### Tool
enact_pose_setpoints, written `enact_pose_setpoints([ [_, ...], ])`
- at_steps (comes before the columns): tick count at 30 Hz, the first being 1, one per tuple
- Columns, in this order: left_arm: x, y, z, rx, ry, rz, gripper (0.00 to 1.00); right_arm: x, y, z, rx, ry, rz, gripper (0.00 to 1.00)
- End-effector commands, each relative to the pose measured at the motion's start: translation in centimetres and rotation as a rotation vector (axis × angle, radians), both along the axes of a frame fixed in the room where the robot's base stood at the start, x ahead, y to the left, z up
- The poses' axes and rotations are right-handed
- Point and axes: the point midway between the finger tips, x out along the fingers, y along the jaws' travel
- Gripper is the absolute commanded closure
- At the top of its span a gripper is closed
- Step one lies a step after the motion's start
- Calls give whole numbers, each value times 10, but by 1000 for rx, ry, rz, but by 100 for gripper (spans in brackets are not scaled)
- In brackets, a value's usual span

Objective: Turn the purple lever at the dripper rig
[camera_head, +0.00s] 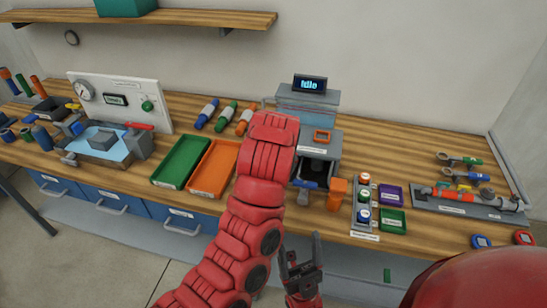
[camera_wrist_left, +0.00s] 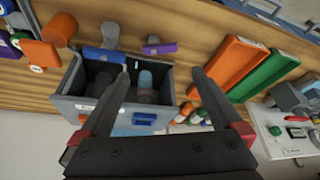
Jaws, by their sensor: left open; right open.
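The dripper rig, a grey machine (camera_head: 307,101) with an "Idle" display, stands on the bench in the head view, partly behind my left arm. The left wrist view shows a grey open-topped box (camera_wrist_left: 68,102) with dark cylinders inside. A small purple lever (camera_wrist_left: 160,47) with a grey end is at its edge, beside a blue lever (camera_wrist_left: 104,55). My left gripper (camera_wrist_left: 161,75) is open, its fingers apart over the box and not touching the purple lever; the head view hides it. My right gripper (camera_head: 300,252) is open and empty, low before the bench.
A green tray (camera_head: 181,162) and an orange tray (camera_head: 213,168) lie left of the rig. An orange block (camera_head: 337,192) and a rack of small bottles (camera_head: 363,205) stand to its right. A pipe assembly (camera_head: 465,197) is at the far right.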

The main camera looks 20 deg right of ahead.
Motion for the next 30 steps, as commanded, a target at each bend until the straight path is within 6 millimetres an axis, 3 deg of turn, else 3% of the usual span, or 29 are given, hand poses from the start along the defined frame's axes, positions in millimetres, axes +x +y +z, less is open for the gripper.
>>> enact_pose_setpoints([
  [7, -10, 4, 33, -2, -2, 1, 0, 0, 0, 16, 0, 0, 0, 28],
  [12, -16, 5, 46, 0, -2, 0, 0, 0, 0, 22, 0, 0, 0, 28],
  [30, -19, 5, 50, 0, -2, 0, 0, 0, 0, 23, 0, 0, 0, 28],
])
